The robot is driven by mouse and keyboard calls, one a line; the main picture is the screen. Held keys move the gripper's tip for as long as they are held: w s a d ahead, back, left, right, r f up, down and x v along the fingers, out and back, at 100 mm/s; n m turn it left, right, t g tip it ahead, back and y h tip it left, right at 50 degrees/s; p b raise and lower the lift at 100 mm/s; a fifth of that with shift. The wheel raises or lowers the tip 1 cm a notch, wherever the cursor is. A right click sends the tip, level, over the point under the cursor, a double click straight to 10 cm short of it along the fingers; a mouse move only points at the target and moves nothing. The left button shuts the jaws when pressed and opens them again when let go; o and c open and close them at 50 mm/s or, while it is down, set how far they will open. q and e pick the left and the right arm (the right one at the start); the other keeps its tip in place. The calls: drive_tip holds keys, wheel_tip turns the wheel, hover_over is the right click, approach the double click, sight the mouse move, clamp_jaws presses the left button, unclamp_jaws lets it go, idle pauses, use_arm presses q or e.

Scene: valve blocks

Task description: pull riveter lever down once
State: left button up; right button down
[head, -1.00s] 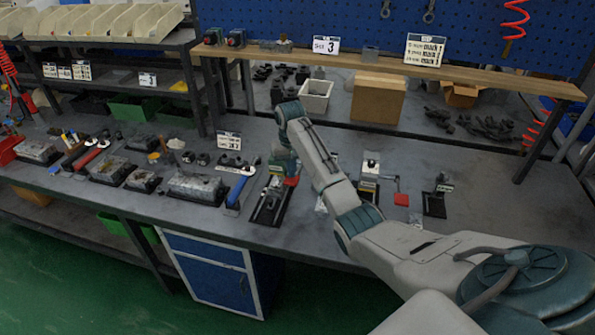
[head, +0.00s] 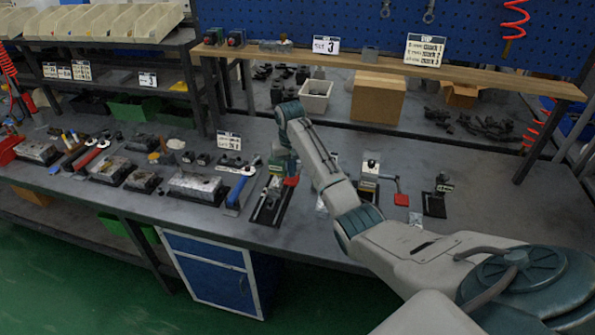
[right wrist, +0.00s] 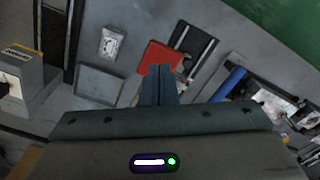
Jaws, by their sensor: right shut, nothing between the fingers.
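A device that looks like the riveter (head: 268,203) stands near the front of the bench, with a black base and metal parts. A red lever pad (head: 292,181) shows at its upper right, and it also shows in the right wrist view (right wrist: 154,58). My right gripper (head: 284,170) is above the device, close to the pad. In the right wrist view its closed fingers (right wrist: 158,73) overlap the lower part of the pad, with nothing between them. I cannot tell whether they touch the pad. The arm hides part of the device. My left gripper is not in view.
A second device with a red pad (head: 401,199) and a small black device (head: 436,203) stand to the right. A blue-handled tool (head: 239,187) and metal blocks (head: 196,186) lie to the left. A wooden shelf (head: 470,77) spans the back.

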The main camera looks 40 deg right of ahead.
sight(291, 180)
idle(0.3)
drive_tip(key=shift+s+f+b, duration=0.1)
drive_tip(key=shift+f+b, duration=0.95)
drive_tip(key=shift+f, duration=2.15)
drive_tip(key=shift+f+b, duration=1.75)
drive_tip(key=shift+f, duration=2.4)
wheel_tip(291, 180, up, 7)
drive_tip(key=p, duration=0.6)
drive_tip(key=shift+p, duration=0.3)
drive_tip(key=shift+d+r, duration=0.1)
drive_tip(key=shift+r, duration=5.25)
